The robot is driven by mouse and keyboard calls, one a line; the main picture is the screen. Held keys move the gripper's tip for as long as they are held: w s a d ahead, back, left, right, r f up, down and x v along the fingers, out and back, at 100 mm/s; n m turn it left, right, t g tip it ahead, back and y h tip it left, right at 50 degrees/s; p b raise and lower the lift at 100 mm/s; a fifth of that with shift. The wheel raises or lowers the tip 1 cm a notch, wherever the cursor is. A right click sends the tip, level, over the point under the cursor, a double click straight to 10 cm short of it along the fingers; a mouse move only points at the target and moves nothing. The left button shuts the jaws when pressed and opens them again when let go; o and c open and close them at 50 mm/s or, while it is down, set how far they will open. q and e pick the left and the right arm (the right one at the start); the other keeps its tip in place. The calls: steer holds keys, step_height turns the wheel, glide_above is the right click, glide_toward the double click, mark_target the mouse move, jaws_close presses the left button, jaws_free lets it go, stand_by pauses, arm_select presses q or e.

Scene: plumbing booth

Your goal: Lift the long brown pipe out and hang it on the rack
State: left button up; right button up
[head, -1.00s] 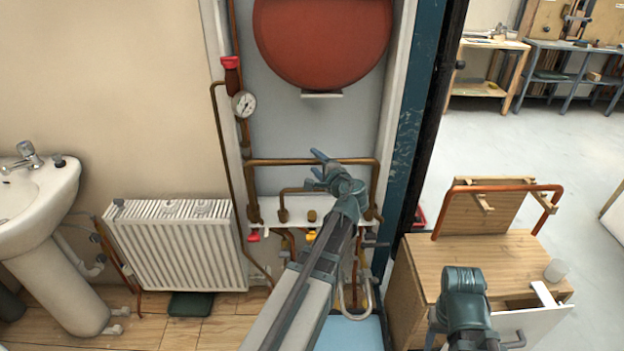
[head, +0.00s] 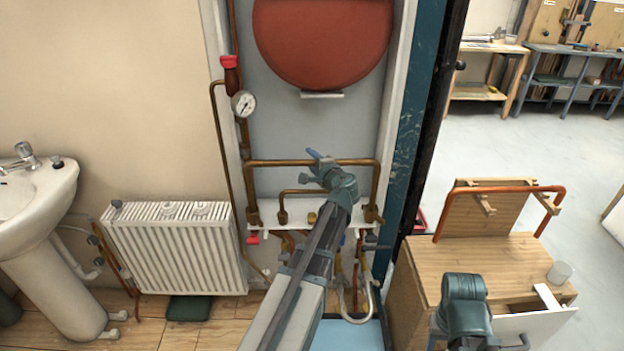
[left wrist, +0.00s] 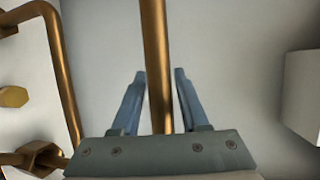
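The long brown pipe (head: 278,163) is an inverted U on the wall board, both legs down in fittings above a white ledge. My left gripper (head: 316,160) is at its crossbar in the head view. In the left wrist view my left gripper (left wrist: 157,88) has its fingers apart on either side of the long pipe (left wrist: 156,45), with a narrow gap showing on each side. The rack (head: 495,215) is a wooden board with pegs on a cabinet, with an orange bent pipe (head: 500,189) on it. The teal wrist of my right arm shows in front of the cabinet; its fingers are hidden.
A shorter bent pipe (head: 300,191) sits just below the long one; it also shows in the left wrist view (left wrist: 62,75). A red vessel (head: 322,40) hangs above, and a gauge (head: 243,104) is at left. A cup (head: 559,272) stands on the cabinet top (head: 470,262).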

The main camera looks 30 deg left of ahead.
arm_select(q)
jaws_close()
stand_by(1.1)
